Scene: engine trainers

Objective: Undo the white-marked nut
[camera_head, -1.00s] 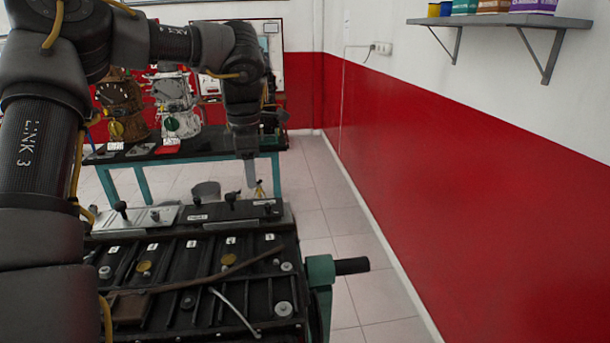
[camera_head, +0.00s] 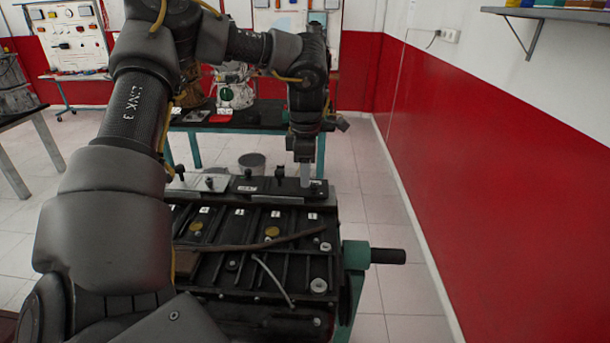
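A dark engine block (camera_head: 228,262) with ribs and small white number tags lies below me. A white tag (camera_head: 313,216) sits near its far right corner. A grey nut (camera_head: 325,246) and a larger round bolt head (camera_head: 319,286) show on its right side. I cannot make out which nut bears a white mark. My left arm reaches over the block, and my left gripper (camera_head: 305,175) points down at the black rail (camera_head: 265,187) along the far edge, near its right end. Its fingers look narrow and edge-on, so their opening and any contact are unclear. My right gripper is out of view.
Black knobs (camera_head: 279,172) stand on the rail left of the gripper. A green stand (camera_head: 355,256) with a black handle (camera_head: 388,256) is at the block's right. Behind is a table (camera_head: 262,118) with engine parts. A red wall bounds the right; floor between is clear.

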